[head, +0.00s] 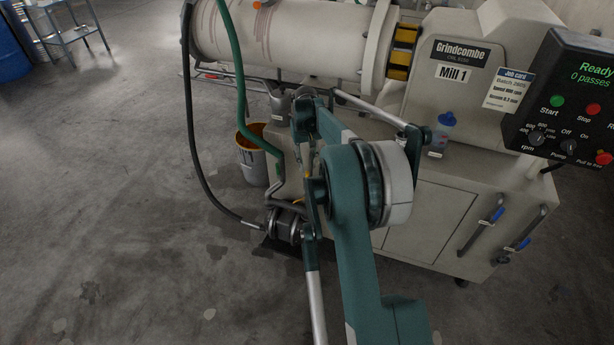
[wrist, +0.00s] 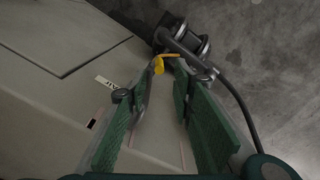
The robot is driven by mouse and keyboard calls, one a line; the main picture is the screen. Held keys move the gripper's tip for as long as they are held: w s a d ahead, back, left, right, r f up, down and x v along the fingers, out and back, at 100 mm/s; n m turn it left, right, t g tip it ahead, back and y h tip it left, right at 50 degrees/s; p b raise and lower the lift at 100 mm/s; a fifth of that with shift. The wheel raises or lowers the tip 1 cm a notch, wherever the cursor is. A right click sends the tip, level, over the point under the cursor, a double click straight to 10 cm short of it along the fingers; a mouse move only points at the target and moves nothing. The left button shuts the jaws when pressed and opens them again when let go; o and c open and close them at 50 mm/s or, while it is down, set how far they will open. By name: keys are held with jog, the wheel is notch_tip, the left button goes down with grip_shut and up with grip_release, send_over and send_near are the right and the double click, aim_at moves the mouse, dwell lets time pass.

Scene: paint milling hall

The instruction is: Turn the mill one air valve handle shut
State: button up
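The air valve handle (wrist: 159,64) is small and yellow. In the wrist view it shows at the top centre, between and just past my fingertips. My gripper (wrist: 165,72) is open, its two green fingers apart on either side of the handle. I cannot tell whether a finger touches it. A white label (wrist: 106,83), seemingly reading AIR, is on the cabinet panel left of the handle. In the head view, Mill 1 (head: 452,72) stands behind my arm, which hides most of the valve area and my fingers.
A pump (head: 284,226) with a dark hose (head: 205,165) sits low beside the cabinet; it also shows past the handle in the wrist view (wrist: 187,42). A control panel (head: 570,105) is at right.

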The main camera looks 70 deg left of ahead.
aim_at(307, 184)
jog(key=shift+f, duration=0.1)
jog(key=shift+f+b, duration=0.85)
jog(key=shift+f, duration=2.95)
jog(key=shift+c, duration=0.3)
grip_shut()
